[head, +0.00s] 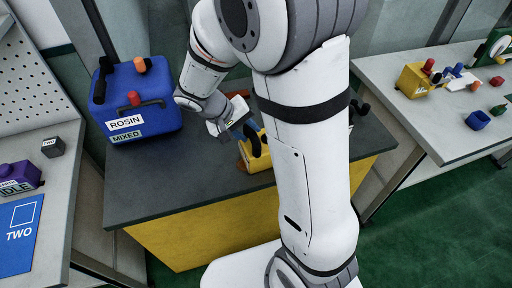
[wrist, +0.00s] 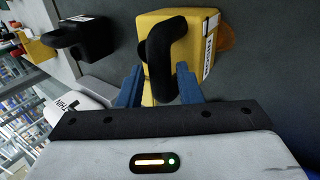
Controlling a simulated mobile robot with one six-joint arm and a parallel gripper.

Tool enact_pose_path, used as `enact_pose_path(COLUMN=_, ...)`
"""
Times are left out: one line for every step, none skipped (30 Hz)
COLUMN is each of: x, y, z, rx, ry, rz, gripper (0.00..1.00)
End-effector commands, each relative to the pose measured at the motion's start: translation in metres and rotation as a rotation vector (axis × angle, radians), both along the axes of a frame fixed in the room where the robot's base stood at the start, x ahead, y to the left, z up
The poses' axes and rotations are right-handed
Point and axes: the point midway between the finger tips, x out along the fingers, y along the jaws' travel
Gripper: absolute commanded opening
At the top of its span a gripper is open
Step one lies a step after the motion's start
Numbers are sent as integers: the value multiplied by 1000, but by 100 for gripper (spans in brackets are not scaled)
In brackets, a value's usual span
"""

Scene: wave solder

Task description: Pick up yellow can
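The yellow can (head: 260,164) stands on the dark bench top, partly hidden behind my arm in the head view. In the wrist view the yellow can (wrist: 190,28) shows a black arched handle (wrist: 160,60), a white label and an orange part at its far side. My gripper (wrist: 160,84) has its two blue fingers apart, one on each side of the handle. Gaps seem to show between fingers and handle, so it looks open. In the head view my gripper (head: 240,130) is at the can's handle, with the far finger hard to see.
A large blue can (head: 150,95) labelled ROSIN and MIXED stands left on the bench (head: 150,180). A black can (wrist: 95,38) and a white labelled container (wrist: 75,112) stand close by in the wrist view. Another yellow container (head: 415,80) sits on the right table. The front bench top is clear.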

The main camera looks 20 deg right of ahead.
Motion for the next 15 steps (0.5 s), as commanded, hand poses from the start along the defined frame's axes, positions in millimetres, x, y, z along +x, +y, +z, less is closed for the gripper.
enact_pose_path(x=1, y=-5, z=-6, rx=0, ry=4, rz=-3, gripper=32)
enact_pose_path(x=1, y=-8, z=-10, rx=-1, ry=5, rz=-2, gripper=32)
enact_pose_path(x=1, y=-10, z=-14, rx=0, ry=3, rz=-2, gripper=32)
enact_pose_path(x=1, y=-12, z=-17, rx=0, ry=3, rz=-2, gripper=32)
enact_pose_path(x=1, y=-13, z=-19, rx=0, ry=2, rz=-2, gripper=32)
enact_pose_path(x=1, y=-14, z=-21, rx=1, ry=2, rz=-1, gripper=32)
enact_pose_path(x=1, y=-15, z=-22, rx=1, ry=1, rz=-1, gripper=32)
enact_pose_path(x=1, y=-15, z=-22, rx=2, ry=1, rz=-1, gripper=32)
enact_pose_path(x=1, y=-15, z=-22, rx=2, ry=0, rz=-1, gripper=32)
enact_pose_path(x=2, y=-15, z=-22, rx=2, ry=0, rz=-1, gripper=32)
enact_pose_path(x=2, y=-15, z=-22, rx=2, ry=0, rz=-1, gripper=32)
enact_pose_path(x=1, y=-15, z=-22, rx=2, ry=0, rz=-1, gripper=32)
enact_pose_path(x=1, y=-15, z=-22, rx=2, ry=0, rz=-1, gripper=32)
enact_pose_path(x=1, y=-15, z=-22, rx=2, ry=0, rz=-1, gripper=31)
enact_pose_path(x=1, y=-15, z=-22, rx=2, ry=0, rz=-1, gripper=28)
